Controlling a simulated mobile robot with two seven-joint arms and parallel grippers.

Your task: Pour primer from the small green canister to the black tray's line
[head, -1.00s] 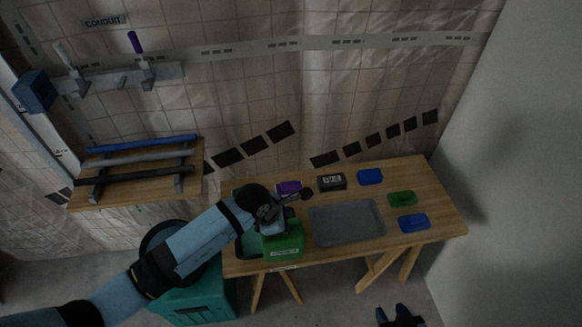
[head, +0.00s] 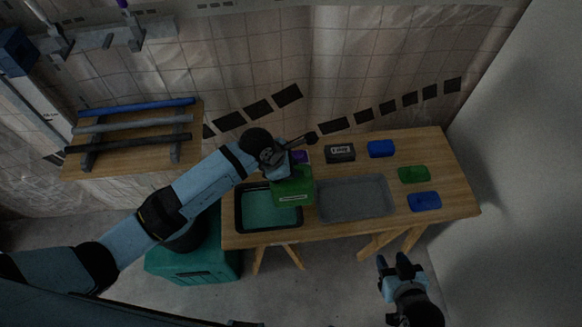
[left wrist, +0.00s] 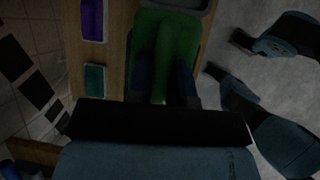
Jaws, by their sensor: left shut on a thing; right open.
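A green canister (head: 293,190) with a pale label is held by my left gripper (head: 284,168) over the right part of the black tray. It looks roughly upright, but its exact tilt is unclear. In the left wrist view the canister (left wrist: 165,45) sits between the two fingers. The black tray (head: 238,222) lies at the table's left end, with a teal-green surface inside. The canister hides its back right corner, and I cannot make out a line. My right gripper (head: 393,263) is open and empty in front of the table.
A grey tray (head: 355,198) lies beside the black tray on the wooden table (head: 455,190). Behind and right are a purple item (head: 300,157), a black box (head: 340,153), and blue (head: 381,148) and green (head: 413,174) items. A teal bin (head: 195,265) stands below left.

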